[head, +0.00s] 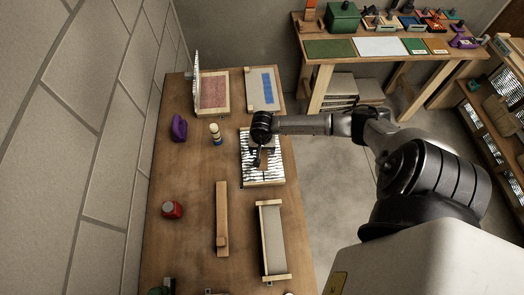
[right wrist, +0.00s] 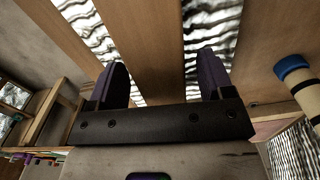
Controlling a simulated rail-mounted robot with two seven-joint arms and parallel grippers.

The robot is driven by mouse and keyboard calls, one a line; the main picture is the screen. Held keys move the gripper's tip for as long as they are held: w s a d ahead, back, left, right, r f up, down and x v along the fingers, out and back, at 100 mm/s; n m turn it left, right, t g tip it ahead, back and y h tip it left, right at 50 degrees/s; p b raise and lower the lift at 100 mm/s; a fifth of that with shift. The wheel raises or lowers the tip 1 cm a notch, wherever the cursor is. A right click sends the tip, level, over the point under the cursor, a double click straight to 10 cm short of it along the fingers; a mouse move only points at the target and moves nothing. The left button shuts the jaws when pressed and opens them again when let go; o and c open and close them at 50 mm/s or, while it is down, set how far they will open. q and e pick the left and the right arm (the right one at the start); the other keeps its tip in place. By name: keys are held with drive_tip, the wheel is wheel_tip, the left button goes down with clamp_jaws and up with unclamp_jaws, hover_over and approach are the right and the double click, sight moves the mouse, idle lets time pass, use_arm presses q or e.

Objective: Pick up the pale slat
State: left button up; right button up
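My right gripper (head: 258,160) hangs over a wood-framed panel (head: 246,183) with a black-and-white wavy surface on the bench. In the right wrist view the gripper (right wrist: 165,78) is open, with dark purple fingers. A tan wooden slat (right wrist: 150,40) runs between them. A strip of wavy surface shows between the left finger and the slat; I see no contact. I cannot tell which strip is the pale slat. In the head view the gripper and forearm hide part of the panel. My left gripper is not in view.
On the bench are a long brown wooden bar (head: 221,210), a wood-ended tray (head: 273,240), a red jar (head: 172,210), a purple object (head: 179,127) and a cream-and-blue cylinder (head: 215,134). A stone wall (head: 80,120) edges the left. A second table (head: 385,47) stands at the back right.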

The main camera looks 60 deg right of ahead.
drive_tip(key=c, duration=1.1)
drive_tip(key=shift+r, duration=0.15)
